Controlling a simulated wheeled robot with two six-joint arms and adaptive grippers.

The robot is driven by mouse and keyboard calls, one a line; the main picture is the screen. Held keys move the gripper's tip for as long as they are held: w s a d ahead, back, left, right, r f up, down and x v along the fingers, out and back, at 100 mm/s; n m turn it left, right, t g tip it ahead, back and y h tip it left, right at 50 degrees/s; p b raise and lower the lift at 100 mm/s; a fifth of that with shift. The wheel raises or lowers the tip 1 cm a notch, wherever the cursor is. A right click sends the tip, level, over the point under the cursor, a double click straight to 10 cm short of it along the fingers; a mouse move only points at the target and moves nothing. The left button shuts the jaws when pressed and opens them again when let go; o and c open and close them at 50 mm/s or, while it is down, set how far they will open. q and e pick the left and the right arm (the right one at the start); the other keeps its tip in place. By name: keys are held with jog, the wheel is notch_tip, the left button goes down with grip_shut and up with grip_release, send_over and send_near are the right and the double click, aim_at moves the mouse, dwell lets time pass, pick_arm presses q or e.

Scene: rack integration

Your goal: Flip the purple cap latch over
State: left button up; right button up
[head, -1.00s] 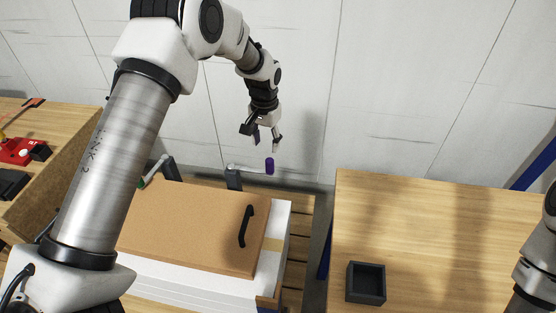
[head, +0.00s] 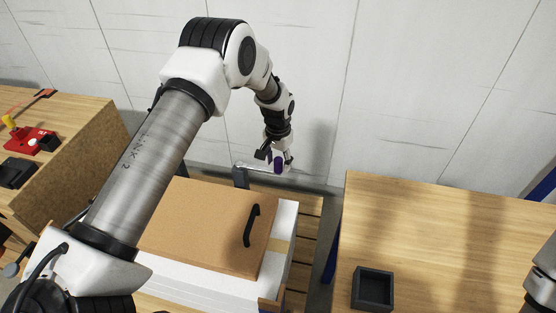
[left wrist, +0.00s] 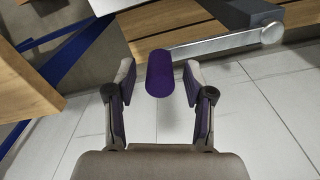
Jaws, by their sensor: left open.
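The purple cap (head: 278,167) is a small cylinder at the right end of a grey latch arm (head: 256,167), behind the brown panel. In the left wrist view the purple cap (left wrist: 160,74) lies between the tips of my left gripper (left wrist: 160,85), with a visible gap on each side. The metal bar (left wrist: 215,43) of the latch runs behind it there. My left gripper (head: 279,160) is open around the cap in the head view, fingers pointing down. My right arm shows only in part at the right edge; its gripper is out of view.
A brown panel with a black handle (head: 252,225) lies on a white stack in front of the latch. A wooden table (head: 450,230) with a dark open box (head: 372,288) is at right. A table with red and black parts (head: 40,140) is at left.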

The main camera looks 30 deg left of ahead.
pick_arm(q)
jog(key=shift+s, duration=0.1)
grip_shut()
jog(key=shift+s, duration=0.1)
jog(key=s+m, duration=0.3)
jog(key=s+a+m+p, duration=0.1)
jog(key=s+m, duration=0.1)
jog(key=s, duration=0.1)
jog(key=s+m+p, duration=0.1)
jog(key=s+m, duration=0.2)
jog(key=shift+s+a+r+m, duration=0.1)
jog(key=shift+s+a+m, duration=0.1)
jog(key=shift+m, duration=0.1)
jog(key=s+a+m+p, duration=0.1)
jog(key=s+a+m, duration=0.1)
jog(key=s+a+m+p, duration=0.1)
jog(key=s+m+p, duration=0.1)
jog(key=m, duration=0.1)
jog(key=shift+s+a, duration=0.1)
jog(key=shift+a, duration=0.3)
jog(key=shift+s+a+m+p, duration=0.25)
jog(key=shift+s+a+m, duration=0.1)
jog(key=shift+a+m, duration=0.3)
jog(key=shift+s+a+m+p, duration=0.3)
jog(key=shift+a+m, duration=0.2)
jog(key=shift+m, duration=0.15)
